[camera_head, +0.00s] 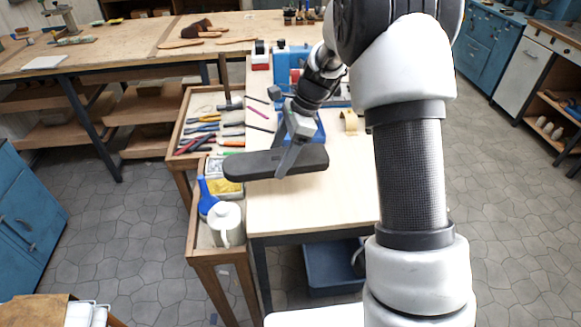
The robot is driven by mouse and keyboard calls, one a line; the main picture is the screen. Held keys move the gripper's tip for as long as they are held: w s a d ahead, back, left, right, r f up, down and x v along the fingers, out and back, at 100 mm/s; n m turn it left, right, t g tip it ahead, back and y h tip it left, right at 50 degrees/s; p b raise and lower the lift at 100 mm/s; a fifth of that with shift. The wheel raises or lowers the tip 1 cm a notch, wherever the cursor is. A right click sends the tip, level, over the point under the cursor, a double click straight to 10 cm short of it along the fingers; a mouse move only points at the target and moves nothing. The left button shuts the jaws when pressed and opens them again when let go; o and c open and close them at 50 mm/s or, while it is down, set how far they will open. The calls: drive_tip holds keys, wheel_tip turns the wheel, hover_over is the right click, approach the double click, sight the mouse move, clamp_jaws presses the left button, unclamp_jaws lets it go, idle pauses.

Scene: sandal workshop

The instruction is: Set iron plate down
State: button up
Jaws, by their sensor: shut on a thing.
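The iron plate (250,166) is a dark, flat, elongated slab with rounded ends. It is in the camera_head view, near the left edge of the light wooden workbench (340,198). My gripper (289,160) is shut on the plate near its middle. The plate's left end reaches out past the bench edge, over the tool trays. Whether the plate touches the bench top or hangs above it, I cannot tell. My arm hides part of the bench's right side.
A wooden tray of pliers and other tools (208,122) adjoins the bench's left side, with a white pot (226,222) in front of it. A blue case (290,62) stands at the back. The bench's front is clear.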

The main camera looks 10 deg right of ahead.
drive_tip(key=shift+w+a+r+m, duration=0.2)
drive_tip(key=shift+w+m, duration=0.25)
drive_tip(key=shift+m, duration=0.05)
drive_tip(key=shift+f+b, duration=3.1)
drive_tip(key=shift+f, duration=0.15)
drive_tip(key=shift+f, duration=0.55)
drive_tip(key=o, duration=2.2)
drive_tip(key=shift+s, duration=0.15)
drive_tip(key=shift+f, duration=0.1)
